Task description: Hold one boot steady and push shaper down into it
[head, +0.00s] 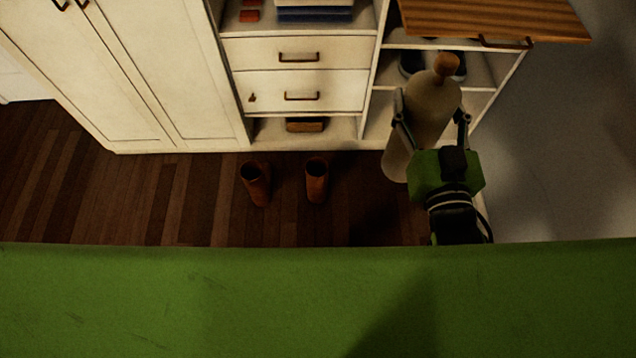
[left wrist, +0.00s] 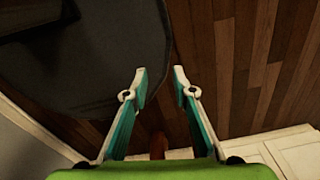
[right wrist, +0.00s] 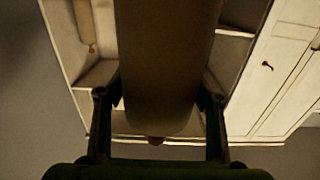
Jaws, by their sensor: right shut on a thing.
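Two brown boots stand side by side on the wood floor in the head view, the left boot (head: 256,183) and the right boot (head: 317,179), with their dark openings facing up. The shaper (head: 430,108) is a thick beige body with a wooden knob (head: 446,65). My right gripper (head: 431,117) is shut on the shaper and holds it to the right of the boots, in front of the shelves. The shaper (right wrist: 167,60) fills the space between the fingers in the right wrist view. My left gripper (left wrist: 160,72) is open. A small brown shape, perhaps a boot, shows below its fingers.
A white cabinet (head: 140,75) with drawers and open shelves stands behind the boots. Dark shoes (head: 411,64) sit on a right shelf. A wooden board (head: 500,18) juts out at the top right. The floor around the boots is clear.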

